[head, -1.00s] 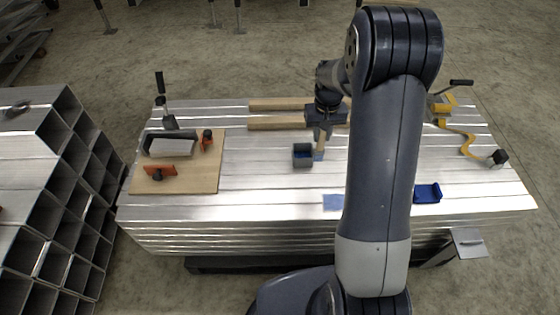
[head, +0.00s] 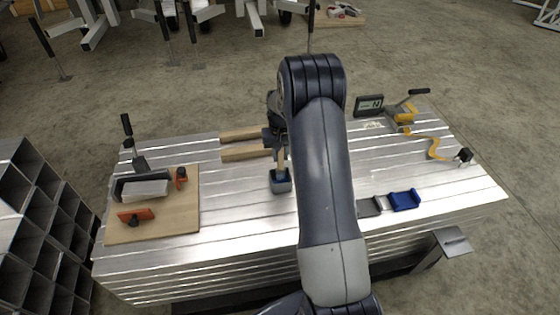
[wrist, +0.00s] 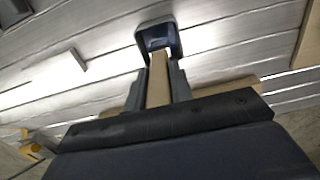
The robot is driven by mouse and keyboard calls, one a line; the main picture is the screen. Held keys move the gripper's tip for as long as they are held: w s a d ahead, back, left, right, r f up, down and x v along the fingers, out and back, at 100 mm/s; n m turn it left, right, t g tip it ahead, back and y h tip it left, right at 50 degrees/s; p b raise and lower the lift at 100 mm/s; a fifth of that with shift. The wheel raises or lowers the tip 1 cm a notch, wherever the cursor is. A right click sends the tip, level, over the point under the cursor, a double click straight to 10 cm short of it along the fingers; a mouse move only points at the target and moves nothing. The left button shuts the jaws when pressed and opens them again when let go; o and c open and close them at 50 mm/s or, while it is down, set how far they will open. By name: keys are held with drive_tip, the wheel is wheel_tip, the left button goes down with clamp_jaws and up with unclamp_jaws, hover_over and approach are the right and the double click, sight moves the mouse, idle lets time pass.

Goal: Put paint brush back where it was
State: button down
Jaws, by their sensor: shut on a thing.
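The paint brush (wrist: 158,80) has a flat wooden handle, and my gripper (wrist: 159,92) is shut on it. In the head view the brush (head: 282,161) hangs down from the jaws, roughly upright, over a small dark grey cup (head: 281,187). In the wrist view the brush's far end reaches the mouth of the cup (wrist: 171,27), with some blue showing there. The tip looks to be at or inside the opening; how deep I cannot tell. The cup stands on the aluminium stack (head: 240,215). My arm hides part of the stack right of the cup.
Two wooden bars (head: 245,153) lie behind the cup. A board with clamps (head: 185,215) is at left. A blue tray (head: 404,200) and a grey piece (head: 369,206) lie at right front. A yellow strap tool (head: 403,115) and a dark display (head: 369,105) are at back right.

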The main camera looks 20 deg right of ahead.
drive_tip(key=shift+f, duration=1.35)
drive_tip(key=shift+f, duration=0.15)
drive_tip(key=c, duration=1.3)
unclamp_jaws()
drive_tip(key=shift+o, duration=0.2)
wheel_tip(320, 180, up, 12)
drive_tip(key=shift+r+p, duration=0.15)
drive_tip(key=shift+p, duration=0.4)
